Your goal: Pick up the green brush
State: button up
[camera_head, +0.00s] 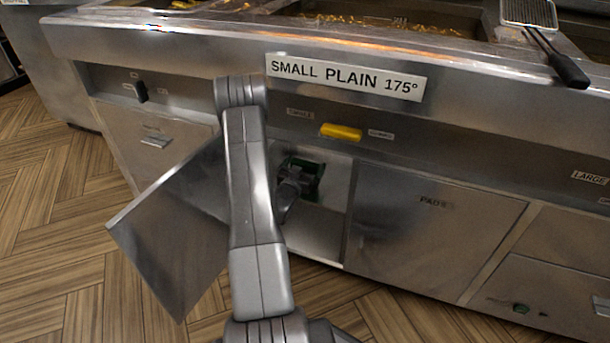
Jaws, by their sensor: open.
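A dark green thing (317,186), which looks like the green brush, shows in the opened compartment (335,217) under the fryer front. Its shape is partly hidden by my gripper (297,174). My gripper is open at the compartment opening and overlaps the green thing in the picture. I cannot tell whether its fingers touch it or stand around it. My arm hides the left part of the compartment.
An open metal door (170,235) juts out left of my arm. A closed panel marked PADS (430,235) is on the right. A yellow handle (341,132) sits above the compartment. A fry basket with a black handle (568,70) is on top. Wooden floor (60,200) is clear at left.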

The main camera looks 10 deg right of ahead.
jog(key=shift+w+d, duration=0.1)
jog(key=shift+c, duration=0.2)
jog(key=c, duration=1.5)
jog(key=shift+r, duration=0.1)
jog(key=shift+c, duration=0.2)
